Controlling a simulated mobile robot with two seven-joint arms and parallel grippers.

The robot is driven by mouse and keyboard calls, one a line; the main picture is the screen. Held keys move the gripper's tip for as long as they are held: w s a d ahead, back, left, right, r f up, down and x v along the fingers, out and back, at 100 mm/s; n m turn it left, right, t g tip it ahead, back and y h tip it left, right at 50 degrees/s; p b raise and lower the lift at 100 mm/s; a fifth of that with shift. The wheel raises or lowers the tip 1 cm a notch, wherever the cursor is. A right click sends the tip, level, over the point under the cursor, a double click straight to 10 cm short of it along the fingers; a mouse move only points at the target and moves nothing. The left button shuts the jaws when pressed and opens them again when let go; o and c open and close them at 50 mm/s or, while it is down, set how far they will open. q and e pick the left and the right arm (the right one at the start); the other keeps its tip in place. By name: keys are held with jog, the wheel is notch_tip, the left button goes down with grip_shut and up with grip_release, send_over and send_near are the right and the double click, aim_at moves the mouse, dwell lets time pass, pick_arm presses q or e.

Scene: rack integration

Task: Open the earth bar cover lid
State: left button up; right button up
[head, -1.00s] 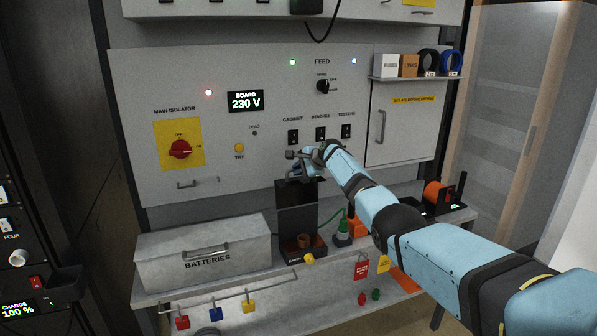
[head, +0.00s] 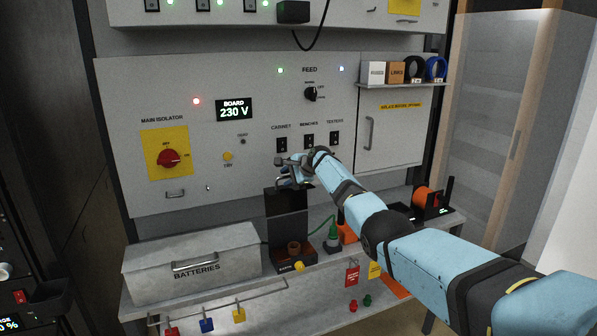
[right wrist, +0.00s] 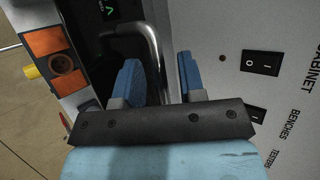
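My right gripper (head: 286,171) is in front of the lower part of the grey board, below the CABINET switch. In the right wrist view its two blue fingers (right wrist: 160,80) are apart. A grey bent bar handle (right wrist: 152,45) shows between them there; I cannot tell whether they touch it. No earth bar cover label is readable, so I cannot tell for sure that this handle is on the lid. My left gripper is not in view.
A black upright unit (head: 287,225) with an orange socket stands just below the right gripper. The grey BATTERIES box (head: 150,263) is to its left on the bench. A green plug (head: 333,232) is to its right. The board's switches (head: 308,141) are close above the gripper.

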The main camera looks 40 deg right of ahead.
jog(key=shift+s+d+r, duration=0.1)
jog(key=shift+s+r, duration=0.15)
jog(key=b+v, duration=0.1)
jog(key=v, duration=1.1)
jog(key=shift+s+r, duration=0.25)
jog(key=shift+s, duration=0.05)
jog(key=s+a+f+n+h, duration=0.1)
jog(key=s+a+f+n, duration=0.35)
jog(key=f, duration=0.65)
jog(key=s+a+f+n, duration=0.2)
jog(key=s+a+f, duration=0.3)
jog(key=a+f, duration=0.4)
jog(key=s+a+f+n+h, duration=0.1)
jog(key=s+a+f+n, duration=0.35)
jog(key=f, duration=0.75)
jog(key=s+a+f+n+y+p, duration=0.1)
jog(key=s+a+f+n, duration=0.2)
jog(key=s+a+f, duration=0.35)
jog(key=s+a+f+n, duration=0.3)
jog(key=s+a, duration=0.4)
jog(key=s, duration=0.5)
jog(key=s+a+r+n+y, duration=0.1)
jog(key=s+a+n, duration=0.3)
jog(key=s+a, duration=0.4)
jog(key=s+r, duration=0.1)
jog(key=s, duration=0.6)
jog(key=shift+a+n+t, duration=0.2)
jog(key=shift+n+t, duration=0.1)
jog(key=shift+t, duration=0.1)
